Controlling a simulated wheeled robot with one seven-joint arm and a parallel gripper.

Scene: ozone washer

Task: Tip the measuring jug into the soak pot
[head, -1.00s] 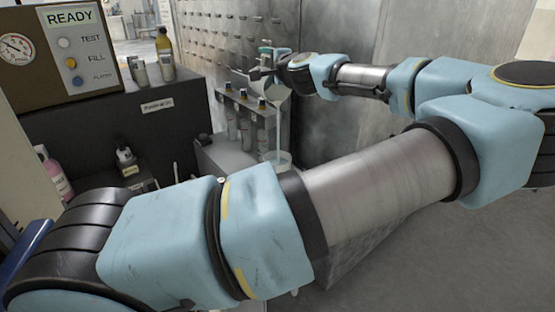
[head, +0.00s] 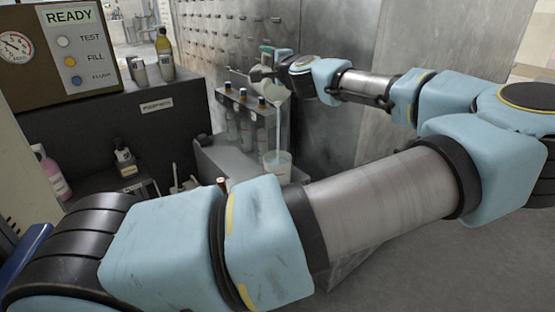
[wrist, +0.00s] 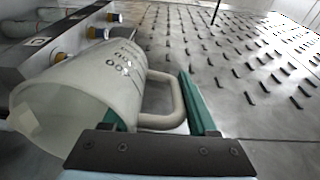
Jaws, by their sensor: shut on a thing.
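The measuring jug is a pale, translucent jug with dark markings; in the wrist view the measuring jug (wrist: 85,88) lies tilted, with its wide mouth toward the lower left. My gripper (wrist: 165,108) is shut on the jug's looped handle, between its green-edged fingers. In the head view my gripper (head: 268,70) holds the jug up beside the metal wall, and a pale stream falls straight down from it.
A rack of capped bottles (head: 245,118) stands just behind and left of the pot. A control panel (head: 68,50) reading READY, a yellow bottle (head: 164,52) and metal cups (head: 140,74) are at the left. A pink bottle (head: 52,172) is lower left.

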